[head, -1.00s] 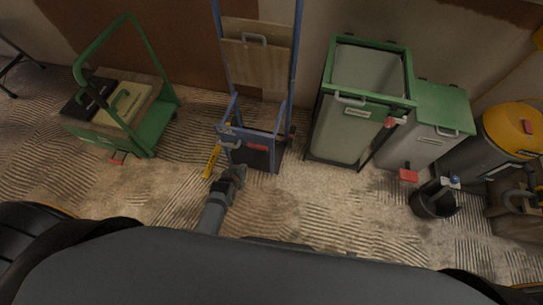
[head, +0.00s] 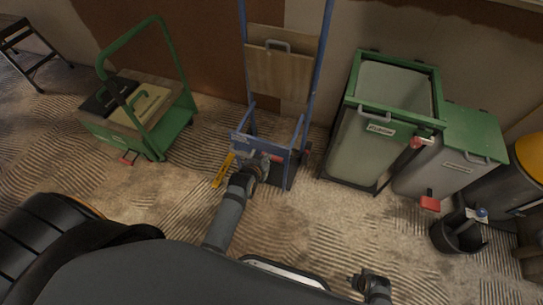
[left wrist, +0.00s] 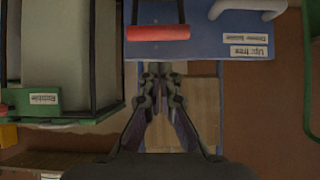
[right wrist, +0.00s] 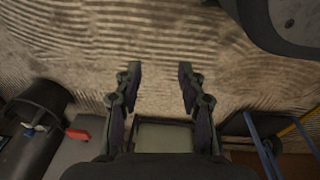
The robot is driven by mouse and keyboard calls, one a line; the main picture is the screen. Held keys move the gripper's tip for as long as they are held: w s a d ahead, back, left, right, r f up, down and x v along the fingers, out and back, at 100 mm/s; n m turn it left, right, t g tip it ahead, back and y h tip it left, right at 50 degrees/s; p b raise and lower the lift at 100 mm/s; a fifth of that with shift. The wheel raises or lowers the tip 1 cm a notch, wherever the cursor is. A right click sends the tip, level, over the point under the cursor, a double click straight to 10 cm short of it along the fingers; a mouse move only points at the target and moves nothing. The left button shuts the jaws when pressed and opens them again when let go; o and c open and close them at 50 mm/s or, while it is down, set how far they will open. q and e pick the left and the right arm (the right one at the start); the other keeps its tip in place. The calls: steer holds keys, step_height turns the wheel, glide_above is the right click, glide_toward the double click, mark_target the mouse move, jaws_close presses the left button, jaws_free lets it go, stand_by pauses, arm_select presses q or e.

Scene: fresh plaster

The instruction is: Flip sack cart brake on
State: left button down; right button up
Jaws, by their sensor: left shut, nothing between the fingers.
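The blue sack cart (head: 241,143) stands upright by the wall with a wooden back board. Its red brake bar (left wrist: 158,33), on two dark arms, lies across the blue panel (left wrist: 195,48) in the left wrist view. A label beside it (left wrist: 248,52) seems to read "Up: free"; the smaller label is hard to read. My left gripper (head: 264,161) is at the cart's lower front. In the left wrist view its fingertips (left wrist: 160,70) are together and empty, a little apart from the red bar in the picture. My right gripper (right wrist: 159,72) is open and empty over the floor.
A green trolley (head: 150,135) stands left of the cart, a green-framed bin (head: 385,125) right of it. Further right are a grey bin with a red pedal (head: 430,203) and a black bucket (head: 458,235). A yellow piece (head: 223,170) is beside the cart. Open floor lies in front.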

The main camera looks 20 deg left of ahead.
steer(key=w+a+r+y+b, duration=0.1)
steer(key=a+r+b, duration=0.15)
steer(key=r, duration=0.65)
steer(key=w+a+r+b, duration=0.2)
steer(key=r+b, duration=0.1)
steer(key=r, duration=0.5)
arm_select(q)
steer(key=b+x, duration=0.2)
steer(key=x, duration=0.4)
steer(key=shift+w+f, duration=0.15)
steer(key=shift+f, duration=0.2)
steer(key=shift+w+f+b, duration=0.15)
steer(key=shift+w+b, duration=0.2)
steer(key=shift+b, duration=0.1)
arm_select(e)
steer(key=shift+t+y, duration=0.4)
steer(key=shift+t, duration=0.4)
steer(key=f, duration=0.1)
steer(key=a+f, duration=0.1)
steer(key=w+f, duration=0.1)
steer(key=shift+a+f, duration=0.15)
steer(key=shift+f, duration=0.2)
